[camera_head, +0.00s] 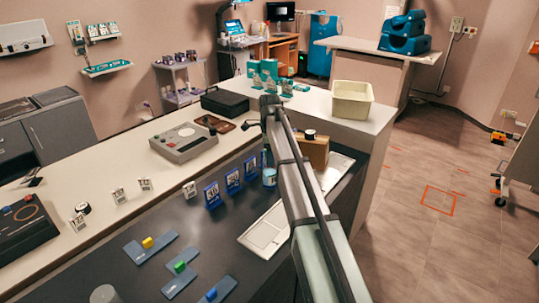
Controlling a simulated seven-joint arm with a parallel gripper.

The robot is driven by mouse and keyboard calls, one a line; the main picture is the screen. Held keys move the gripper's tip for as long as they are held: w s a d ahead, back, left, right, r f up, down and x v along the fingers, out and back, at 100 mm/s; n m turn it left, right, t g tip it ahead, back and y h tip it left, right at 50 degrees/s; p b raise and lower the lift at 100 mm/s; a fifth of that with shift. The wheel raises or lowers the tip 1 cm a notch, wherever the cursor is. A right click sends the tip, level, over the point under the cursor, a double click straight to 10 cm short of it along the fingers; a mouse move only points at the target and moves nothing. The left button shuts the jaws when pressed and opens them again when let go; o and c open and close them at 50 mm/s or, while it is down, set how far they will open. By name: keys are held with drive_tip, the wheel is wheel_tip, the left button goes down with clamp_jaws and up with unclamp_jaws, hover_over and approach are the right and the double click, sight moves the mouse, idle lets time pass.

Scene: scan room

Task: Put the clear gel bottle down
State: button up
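My arm reaches from the bottom right up over the dark counter (228,262). A small dark part at its far end, perhaps my gripper (249,124), shows just left of the arm. Its fingers are too small to make out, so I cannot tell whether it is open or shut or holds anything. A small blue-and-white container (269,177) shows beside the arm, low over the dark counter. It may be the clear gel bottle, but it is too small to be sure. My arm hides the area just behind it.
Blue stands (232,180) line the counter's middle, left of my arm. A brown box (315,151) and white panel (265,232) are near the arm. A cream bin (352,100) stands behind right. Blue-grey pieces with coloured blocks (180,267) lie in front. A grey device (184,142) sits left.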

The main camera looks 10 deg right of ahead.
drive_tip(key=o, duration=0.4)
drive_tip(key=shift+r, duration=0.1)
wheel_tip(320, 180, up, 12)
idle(0.6)
